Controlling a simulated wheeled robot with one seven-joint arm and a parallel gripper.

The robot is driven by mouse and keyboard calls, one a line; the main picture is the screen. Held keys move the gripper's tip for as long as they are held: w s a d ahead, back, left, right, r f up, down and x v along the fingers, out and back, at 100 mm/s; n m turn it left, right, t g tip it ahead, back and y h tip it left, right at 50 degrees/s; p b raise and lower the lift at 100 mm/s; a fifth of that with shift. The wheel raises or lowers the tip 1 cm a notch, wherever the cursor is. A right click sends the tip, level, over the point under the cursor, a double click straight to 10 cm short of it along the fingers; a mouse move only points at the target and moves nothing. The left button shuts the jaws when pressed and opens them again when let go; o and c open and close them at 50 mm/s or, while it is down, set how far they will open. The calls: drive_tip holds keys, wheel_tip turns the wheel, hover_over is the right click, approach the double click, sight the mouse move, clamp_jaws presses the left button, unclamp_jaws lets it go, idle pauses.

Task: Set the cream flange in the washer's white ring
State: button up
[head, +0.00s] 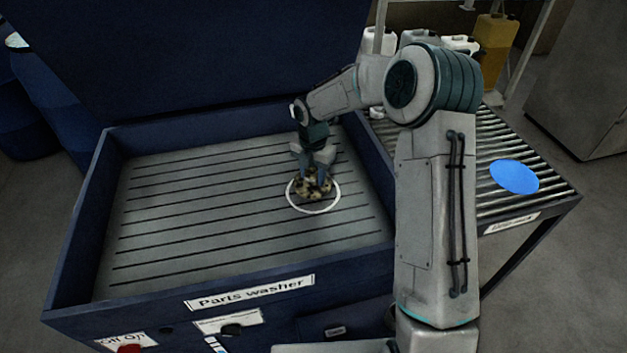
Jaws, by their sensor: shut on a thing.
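The cream flange (308,190), mottled with dark patches, is at the white ring (314,211) on the slatted floor of the parts washer (180,218). It lies within the ring's outline as seen from here, toward the ring's upper left part. My gripper (314,172) points down from above and is shut on the flange, covering its upper side. I cannot tell whether the flange touches the slats or hangs just above them.
The washer's blue walls (72,235) surround the tray, and its raised lid (200,60) stands behind. The slats left of the ring are clear. A roller table (540,198) with a blue disc (514,177) is at the right; several jugs (495,42) stand behind it.

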sight(313, 181)
drive_tip(key=shift+f, duration=1.4)
drive_tip(key=shift+f, duration=0.1)
drive_tip(key=o, duration=1.3)
drive_tip(key=shift+f, duration=0.1)
